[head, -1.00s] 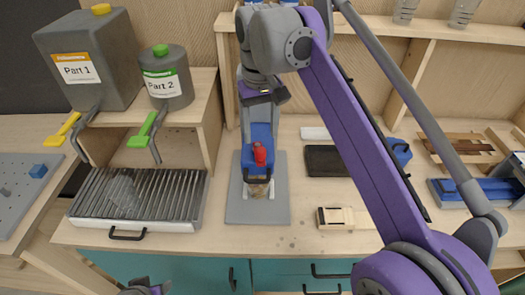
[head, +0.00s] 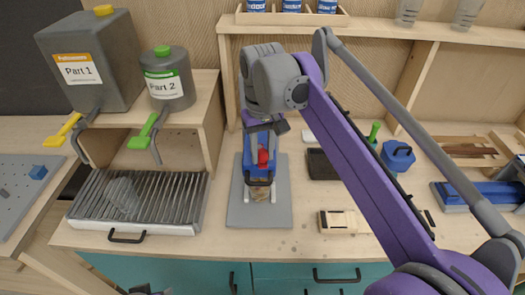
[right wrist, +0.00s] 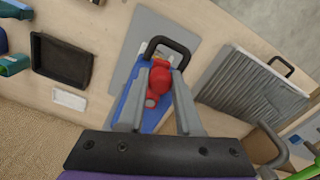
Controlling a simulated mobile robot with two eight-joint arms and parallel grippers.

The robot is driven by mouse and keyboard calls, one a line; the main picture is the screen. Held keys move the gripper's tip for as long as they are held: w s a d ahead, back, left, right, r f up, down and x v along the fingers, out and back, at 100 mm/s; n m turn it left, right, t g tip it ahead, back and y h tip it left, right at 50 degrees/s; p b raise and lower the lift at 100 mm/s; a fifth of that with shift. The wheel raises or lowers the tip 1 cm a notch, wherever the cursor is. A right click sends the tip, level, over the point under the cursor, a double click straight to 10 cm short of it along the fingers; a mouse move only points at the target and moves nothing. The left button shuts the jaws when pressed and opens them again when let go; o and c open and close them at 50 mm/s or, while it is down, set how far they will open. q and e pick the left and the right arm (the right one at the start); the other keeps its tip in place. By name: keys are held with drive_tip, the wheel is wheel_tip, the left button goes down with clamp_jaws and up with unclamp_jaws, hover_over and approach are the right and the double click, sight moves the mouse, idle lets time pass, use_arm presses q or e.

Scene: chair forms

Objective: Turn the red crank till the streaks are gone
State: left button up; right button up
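The red crank knob (head: 263,157) sits on top of the blue mixing device (head: 247,160), which stands on a grey base plate (head: 240,212). My right gripper (head: 263,152) is down over the knob from behind. In the right wrist view its two grey fingers (right wrist: 161,85) stand on either side of the red knob (right wrist: 161,76). I cannot tell whether they press on it. A small clear cup with brownish contents (head: 261,192) is below a black handle; its streaks are too small to judge. My left gripper (head: 146,291) barely shows at the bottom edge.
Left are the Part 1 canister (head: 112,90), the Part 2 canister (head: 182,62) and a ribbed grill tray (head: 165,190). A black tray (head: 320,165), a wooden block (head: 338,221) and a blue pot (head: 398,156) lie to the right. The bench front is clear.

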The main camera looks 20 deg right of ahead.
clamp_jaws()
drive_tip(key=shift+d, duration=0.1)
use_arm(q)
wheel_tip(320, 180, up, 6)
drive_tip(key=w+p, duration=0.3)
drive_tip(key=p, duration=0.1)
drive_tip(key=shift+t, duration=0.4)
use_arm(e)
drive_tip(key=w+d+n, duration=0.2)
drive_tip(key=d+n, duration=0.1)
drive_tip(key=n, duration=0.6)
drive_tip(key=w+d+n, duration=0.3)
drive_tip(key=n, duration=0.7)
drive_tip(key=shift+w+n, duration=0.3)
drive_tip(key=shift+w, duration=0.05)
use_arm(q)
drive_tip(key=shift+r, duration=0.1)
